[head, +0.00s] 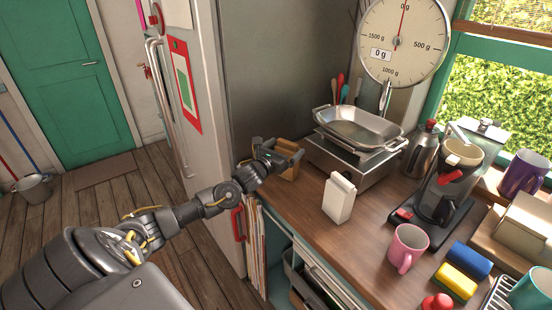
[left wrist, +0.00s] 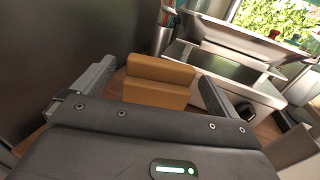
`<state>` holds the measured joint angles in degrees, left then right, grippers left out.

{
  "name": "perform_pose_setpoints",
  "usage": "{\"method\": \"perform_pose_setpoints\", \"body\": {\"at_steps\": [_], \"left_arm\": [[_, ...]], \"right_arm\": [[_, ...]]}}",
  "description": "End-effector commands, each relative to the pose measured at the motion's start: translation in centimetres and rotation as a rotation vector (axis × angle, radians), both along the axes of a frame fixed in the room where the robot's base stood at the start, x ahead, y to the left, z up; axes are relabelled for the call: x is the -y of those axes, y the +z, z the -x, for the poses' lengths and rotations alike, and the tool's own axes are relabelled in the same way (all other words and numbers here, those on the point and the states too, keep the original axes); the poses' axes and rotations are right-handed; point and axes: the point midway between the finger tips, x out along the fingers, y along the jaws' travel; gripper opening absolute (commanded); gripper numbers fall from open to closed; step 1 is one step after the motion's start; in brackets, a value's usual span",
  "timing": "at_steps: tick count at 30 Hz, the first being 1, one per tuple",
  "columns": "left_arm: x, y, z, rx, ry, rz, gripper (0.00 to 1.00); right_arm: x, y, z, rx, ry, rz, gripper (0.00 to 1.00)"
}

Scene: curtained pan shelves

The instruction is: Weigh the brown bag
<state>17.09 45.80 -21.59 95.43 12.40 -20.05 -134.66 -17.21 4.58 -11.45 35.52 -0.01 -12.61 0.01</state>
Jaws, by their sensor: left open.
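The brown bag (head: 290,173) stands on the wooden counter near its left edge, left of the scale. In the left wrist view the brown bag (left wrist: 155,92) is between my fingers, with a gap visible on the left side. My left gripper (head: 281,154) is open, with one finger on each side of the bag; whether the right finger touches it I cannot tell. The scale (head: 345,163) carries an empty metal pan (head: 358,124). Its round dial (head: 415,42) reads 0 g. My right gripper is not in view.
A white carton (head: 339,198) stands in front of the scale. A coffee maker (head: 447,185), a steel flask (head: 419,148) and a pink mug (head: 406,247) stand to the right. A tall grey cabinet side (head: 285,70) rises behind the bag. Counter between bag and carton is clear.

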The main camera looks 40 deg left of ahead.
Motion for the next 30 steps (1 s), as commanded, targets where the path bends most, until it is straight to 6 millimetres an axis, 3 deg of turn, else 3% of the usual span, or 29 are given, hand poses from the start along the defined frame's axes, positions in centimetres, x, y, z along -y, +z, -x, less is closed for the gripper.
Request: {"method": "perform_pose_setpoints", "body": {"at_steps": [6,12,28,30], "left_arm": [[0.4,-0.4,4.3,-0.001,-0.003,-0.003,0.98],[0.5,-0.2,6.5,0.0,-0.002,-0.001,0.98],[0.5,0.0,6.9,0.0,-0.001,0.0,0.98],[0.5,0.0,6.9,0.0,-0.001,0.0,0.91]], "right_arm": [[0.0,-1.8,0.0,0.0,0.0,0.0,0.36],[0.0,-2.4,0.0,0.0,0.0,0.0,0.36],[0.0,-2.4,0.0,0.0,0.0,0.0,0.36],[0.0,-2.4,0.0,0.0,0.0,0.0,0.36]]}}
